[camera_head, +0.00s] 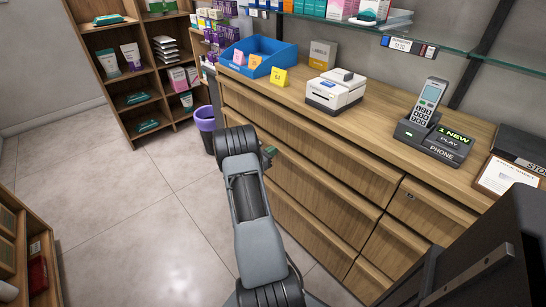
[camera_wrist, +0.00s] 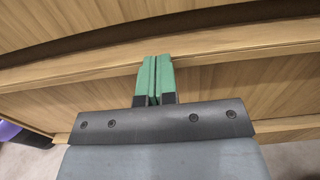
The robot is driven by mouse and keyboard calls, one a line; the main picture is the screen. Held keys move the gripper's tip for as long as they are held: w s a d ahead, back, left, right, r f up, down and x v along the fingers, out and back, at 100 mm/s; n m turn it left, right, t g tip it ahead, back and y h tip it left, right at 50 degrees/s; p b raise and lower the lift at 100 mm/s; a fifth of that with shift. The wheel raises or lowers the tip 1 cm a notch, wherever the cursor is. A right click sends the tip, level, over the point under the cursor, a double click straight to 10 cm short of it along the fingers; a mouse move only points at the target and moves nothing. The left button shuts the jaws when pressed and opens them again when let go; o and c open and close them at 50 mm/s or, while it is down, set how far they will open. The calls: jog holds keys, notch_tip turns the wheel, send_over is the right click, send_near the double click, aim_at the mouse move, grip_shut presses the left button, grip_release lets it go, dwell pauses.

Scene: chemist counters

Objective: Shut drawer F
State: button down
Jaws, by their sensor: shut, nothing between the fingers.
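The wooden counter's drawer fronts (camera_head: 310,165) run along the right side in the head view, in stacked rows with ledge-like top edges. No letter is legible, so I cannot tell which one is drawer F. The fronts I can see look about flush with one another. My gripper (camera_head: 269,152) is beside the counter's left part, its green fingertips close to a drawer front. In the wrist view, my gripper (camera_wrist: 155,62) is shut and empty, its tips at a wooden ledge (camera_wrist: 220,49). I cannot tell whether they touch it. My arm hides part of the lower fronts.
On the counter stand a blue bin (camera_head: 257,56), a white printer (camera_head: 335,91) and a phone (camera_head: 431,105). A purple-lined waste bin (camera_head: 205,120) stands by the counter's far end. A shelf unit (camera_head: 126,117) is behind it. The tiled floor (camera_head: 140,215) at left is clear.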

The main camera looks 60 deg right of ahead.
jog(key=shift+s+d+r, duration=0.1)
jog(key=shift+d+r, duration=0.1)
jog(key=shift+d, duration=0.1)
jog(key=p+v, duration=0.1)
jog(key=v, duration=1.3)
jog(key=shift+a+f+p, duration=0.25)
jog(key=shift+a+p, duration=0.05)
jog(key=s+a+f+m+g+y, duration=0.2)
jog(key=s+f+m+y, duration=0.1)
jog(key=s+f+y, duration=0.15)
jog(key=s+a+r+m+y+p, duration=0.45)
jog(key=a+r+m+y, duration=0.2)
jog(key=a+r, duration=0.3)
jog(key=a+r+m+t+y+p, duration=0.2)
jog(key=a+r+p, duration=0.3)
jog(key=r, duration=0.5)
jog(key=s+a+r+m+t+y+p, duration=0.1)
jog(key=a+r+t+p, duration=0.3)
jog(key=a+r, duration=0.6)
jog(key=s+a+r+m+t+y+p, duration=0.1)
jog(key=a+r+p, duration=0.5)
jog(key=r, duration=0.6)
jog(key=a+m+t+y, duration=0.1)
jog(key=t+y, duration=0.1)
jog(key=t, duration=0.1)
jog(key=shift+a+m+p, duration=0.25)
jog(key=shift+m+p, duration=0.1)
